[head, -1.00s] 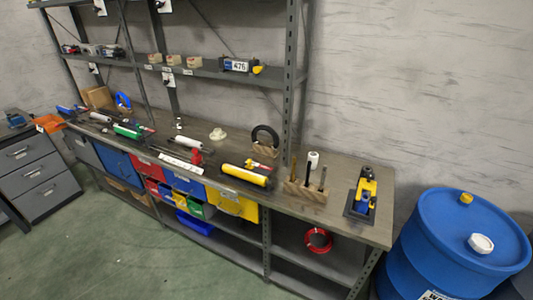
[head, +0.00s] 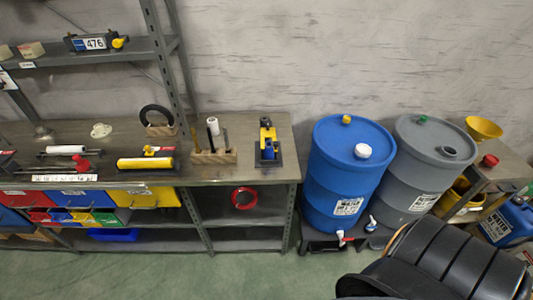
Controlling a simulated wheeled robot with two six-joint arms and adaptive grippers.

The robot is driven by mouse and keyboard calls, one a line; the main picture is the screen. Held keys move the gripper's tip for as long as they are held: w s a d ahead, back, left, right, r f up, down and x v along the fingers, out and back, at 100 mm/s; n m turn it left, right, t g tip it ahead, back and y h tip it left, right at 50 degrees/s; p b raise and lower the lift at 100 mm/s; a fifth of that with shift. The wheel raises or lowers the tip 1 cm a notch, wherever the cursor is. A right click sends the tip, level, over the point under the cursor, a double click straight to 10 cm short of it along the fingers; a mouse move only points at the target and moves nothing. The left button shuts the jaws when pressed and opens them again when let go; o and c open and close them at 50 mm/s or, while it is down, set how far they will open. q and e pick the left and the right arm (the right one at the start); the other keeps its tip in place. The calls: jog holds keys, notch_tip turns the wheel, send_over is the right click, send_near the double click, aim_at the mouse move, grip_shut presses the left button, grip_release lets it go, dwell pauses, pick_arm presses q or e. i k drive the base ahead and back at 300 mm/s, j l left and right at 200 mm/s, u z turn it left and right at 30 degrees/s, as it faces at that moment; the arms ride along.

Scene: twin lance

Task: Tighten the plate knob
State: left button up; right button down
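A yellow and blue device (head: 267,141) stands on a dark plate (head: 277,161) near the right end of the grey workbench (head: 245,131). A cream round knob-like piece (head: 101,130) lies towards the back of the bench, left of a black ring. I cannot tell which of these, if either, carries the plate knob. Neither of my grippers is in the head view.
A wooden block (head: 214,157) with upright tools and a yellow cylinder (head: 146,163) are on the bench. A blue barrel (head: 335,180) and a grey barrel (head: 418,165) stand to its right. A black ribbed shape (head: 450,255) covers the bottom right.

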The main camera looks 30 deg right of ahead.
aim_at(268, 124)
jog(key=i+j, duration=0.1)
jog(key=i, duration=0.35)
jog(key=i+j, duration=0.15)
jog(key=i, duration=0.3)
